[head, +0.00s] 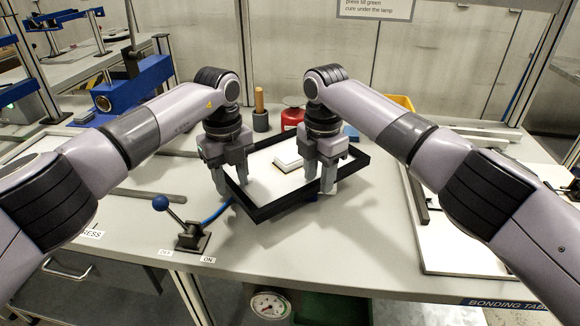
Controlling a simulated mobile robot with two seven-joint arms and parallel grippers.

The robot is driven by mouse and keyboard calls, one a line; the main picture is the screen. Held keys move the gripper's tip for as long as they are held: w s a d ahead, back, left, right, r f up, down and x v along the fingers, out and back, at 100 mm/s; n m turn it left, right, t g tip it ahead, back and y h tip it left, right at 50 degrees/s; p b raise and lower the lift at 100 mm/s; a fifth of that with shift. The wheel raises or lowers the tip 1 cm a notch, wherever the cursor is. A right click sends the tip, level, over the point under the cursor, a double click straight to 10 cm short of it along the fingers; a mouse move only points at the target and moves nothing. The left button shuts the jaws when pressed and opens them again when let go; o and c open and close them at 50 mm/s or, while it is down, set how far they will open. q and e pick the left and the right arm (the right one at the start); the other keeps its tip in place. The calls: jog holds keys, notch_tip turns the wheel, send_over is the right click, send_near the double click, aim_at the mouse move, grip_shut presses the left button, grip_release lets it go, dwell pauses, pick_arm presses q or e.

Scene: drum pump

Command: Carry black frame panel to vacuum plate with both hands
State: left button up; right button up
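The black frame panel (283,205) is a rectangular black rim around a white surface, lying skewed near the middle of the bonding table. A small white block with a dark edge (288,162) shows inside the rim. My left gripper (232,182) is at the frame's left end, its fingers pointing down at the rim. My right gripper (319,184) is at the front rail, right of the middle. Gaps show between both finger pairs, but their grip on the rim is unclear. I cannot tell whether the frame is lifted or resting, or clearly make out the vacuum plate.
A lever with a blue ball (161,203) and OFF/ON labels stands at front left, with a blue hose (217,212) beside it. A red object (292,116) and a wooden-handled tool (260,107) stand behind. A white board (455,240) lies right. A gauge (270,304) sits below.

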dwell(0.3)
pick_arm(q)
notch_tip(320, 180, up, 12)
pick_arm(e)
notch_tip(320, 180, up, 12)
dwell(0.7)
